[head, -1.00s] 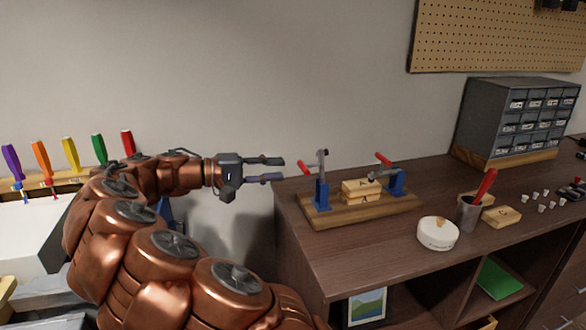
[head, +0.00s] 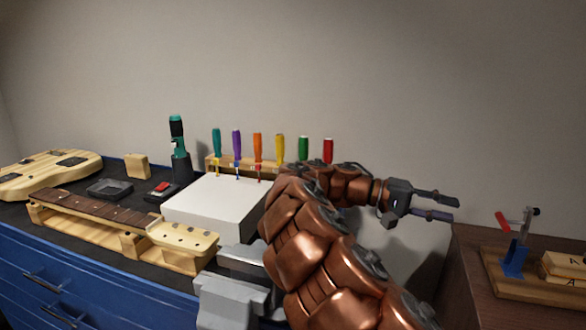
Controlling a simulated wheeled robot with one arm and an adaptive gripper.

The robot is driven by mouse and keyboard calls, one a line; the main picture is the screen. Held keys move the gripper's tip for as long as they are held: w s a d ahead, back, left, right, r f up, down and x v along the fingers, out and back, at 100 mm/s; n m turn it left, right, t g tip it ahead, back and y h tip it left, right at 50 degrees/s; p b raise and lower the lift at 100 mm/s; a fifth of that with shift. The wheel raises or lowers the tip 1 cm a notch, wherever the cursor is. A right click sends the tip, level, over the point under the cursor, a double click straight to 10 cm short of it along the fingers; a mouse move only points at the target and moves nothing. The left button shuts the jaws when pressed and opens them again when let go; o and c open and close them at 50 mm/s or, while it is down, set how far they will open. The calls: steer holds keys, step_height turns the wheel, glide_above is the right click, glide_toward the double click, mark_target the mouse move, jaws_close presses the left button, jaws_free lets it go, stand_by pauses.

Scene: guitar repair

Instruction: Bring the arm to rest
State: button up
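My gripper (head: 444,205) is at the end of my copper-coloured arm, right of centre in the head view. Its two dark fingers are spread apart and nothing is between them. It hangs in the air in front of the grey wall, to the left of the brown cabinet with the clamp jig. My arm (head: 318,235) is bent and reaches up from the lower right, and it hides part of the screwdriver rack and the bench's right end.
A blue bench (head: 110,290) carries a guitar neck (head: 92,208), a white box (head: 212,210), a grey vise (head: 240,285) and a screwdriver rack (head: 215,163). A brown cabinet (head: 470,260) with a blue-and-red clamp (head: 515,255) stands at the right. The air around my gripper is free.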

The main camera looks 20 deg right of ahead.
steer(key=shift+s, duration=0.1)
steer(key=s+a+f+n+t+y, duration=0.1)
steer(key=s+a+f+t+y, duration=0.35)
steer(key=s, duration=0.75)
steer(key=s+a+f+n+t+y, duration=0.1)
steer(key=s+a+f+n+y, duration=0.15)
steer(key=s+a+f, duration=0.4)
steer(key=s+a+f+n+t+y, duration=0.15)
steer(key=a+f+y, duration=0.25)
steer(key=a, duration=0.6)
steer(key=s+a+f+n+y, duration=0.2)
steer(key=s+a+f+y, duration=0.1)
steer(key=a+f, duration=0.4)
step_height(320, 180, up, 22)
steer(key=t+p, duration=0.1)
steer(key=p, duration=1.7)
steer(key=shift+a+f+p, duration=0.25)
steer(key=shift+a+p, duration=0.1)
steer(key=shift+a, duration=0.05)
